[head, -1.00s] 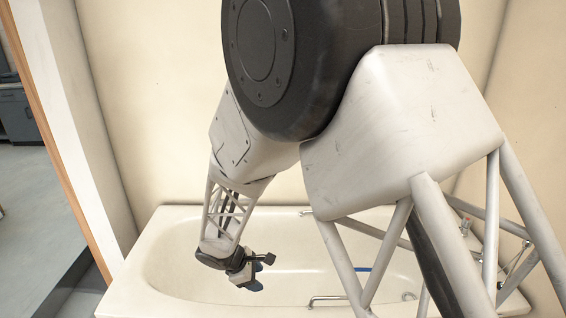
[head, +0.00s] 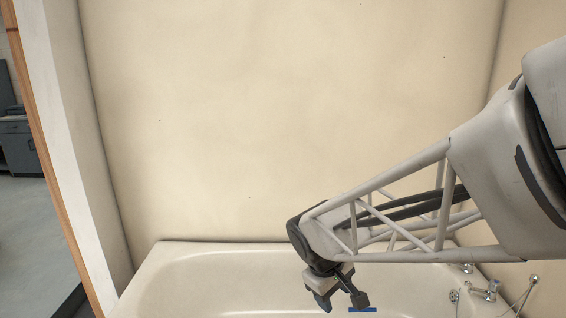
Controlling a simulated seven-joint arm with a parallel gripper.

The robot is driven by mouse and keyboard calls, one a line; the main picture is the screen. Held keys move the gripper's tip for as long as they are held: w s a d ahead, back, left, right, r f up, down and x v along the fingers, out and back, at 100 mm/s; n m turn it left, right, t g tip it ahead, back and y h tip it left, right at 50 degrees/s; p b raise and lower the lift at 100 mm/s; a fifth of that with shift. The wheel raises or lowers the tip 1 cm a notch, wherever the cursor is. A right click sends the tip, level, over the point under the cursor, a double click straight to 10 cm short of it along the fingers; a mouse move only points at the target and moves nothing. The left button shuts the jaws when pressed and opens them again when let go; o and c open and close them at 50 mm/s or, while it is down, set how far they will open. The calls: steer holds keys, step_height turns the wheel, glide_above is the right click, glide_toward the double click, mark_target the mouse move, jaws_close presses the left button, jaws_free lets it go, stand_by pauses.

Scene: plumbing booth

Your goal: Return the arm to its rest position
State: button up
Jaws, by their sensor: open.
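My arm comes in from the right edge of the head view, and its lattice link slopes down and left. My gripper (head: 342,302) hangs at the end of it, over the white bathtub (head: 205,262). The two dark fingers are apart, and nothing shows between them.
Chrome taps (head: 487,290) and a hose (head: 525,295) are at the tub's right end. A plain beige wall (head: 270,120) stands behind the tub. A white partition (head: 70,140) with a wooden edge stands at the left, with open floor (head: 30,220) beyond it.

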steer(key=s+d+r+m+y, duration=0.1)
steer(key=s+d+r+m, duration=0.2)
steer(key=s, duration=0.5)
steer(key=s+d+r+m+t+y, duration=0.1)
steer(key=s+d+r+m, duration=0.3)
steer(key=s, duration=0.4)
steer(key=shift+d+r+m+t+y, duration=0.3)
steer(key=shift+r+y, duration=0.1)
steer(key=shift+r, duration=0.1)
stand_by(3.3)
